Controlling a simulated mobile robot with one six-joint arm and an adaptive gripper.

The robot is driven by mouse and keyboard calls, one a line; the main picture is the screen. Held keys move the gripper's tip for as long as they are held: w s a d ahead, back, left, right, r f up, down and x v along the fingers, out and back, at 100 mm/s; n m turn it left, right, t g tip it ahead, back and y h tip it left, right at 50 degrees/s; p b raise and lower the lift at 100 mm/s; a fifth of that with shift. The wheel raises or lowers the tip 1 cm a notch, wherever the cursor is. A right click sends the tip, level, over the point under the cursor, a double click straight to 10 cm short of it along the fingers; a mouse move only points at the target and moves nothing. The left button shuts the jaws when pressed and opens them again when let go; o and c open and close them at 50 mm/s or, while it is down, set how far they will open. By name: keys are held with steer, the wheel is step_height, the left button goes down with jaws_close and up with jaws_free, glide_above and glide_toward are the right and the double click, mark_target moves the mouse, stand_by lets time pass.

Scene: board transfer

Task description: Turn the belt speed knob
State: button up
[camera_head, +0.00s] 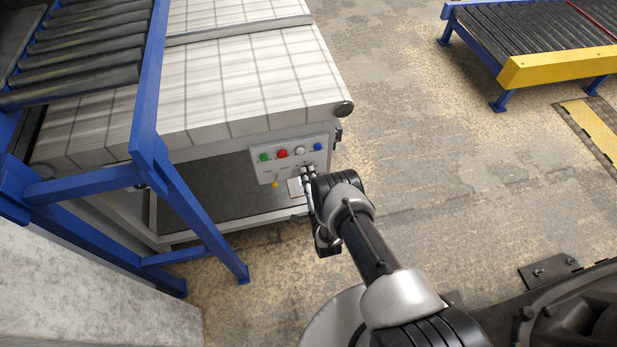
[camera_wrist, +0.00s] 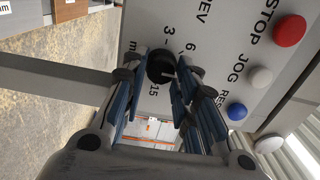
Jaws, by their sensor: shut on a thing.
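The belt speed knob (camera_wrist: 160,68) is a round black dial on the grey control panel (camera_wrist: 212,50). Numbers 3, 6 and 15 are printed around it in the wrist view. My gripper (camera_wrist: 162,80) is shut on the knob, with one finger on each side of it. In the head view my gripper (camera_head: 307,172) reaches the lower right part of the panel, and the knob is hidden there behind the fingers.
Green (camera_head: 264,157), red (camera_head: 282,153), white (camera_head: 300,150) and blue (camera_head: 318,147) buttons line the panel above my gripper. A yellow knob (camera_head: 275,184) sits lower left. A blue roller-conveyor frame (camera_head: 150,120) stands left. Open floor (camera_head: 430,150) lies to the right.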

steer(key=o, duration=1)
steer(key=shift+o, duration=0.2)
steer(key=v, duration=1.2)
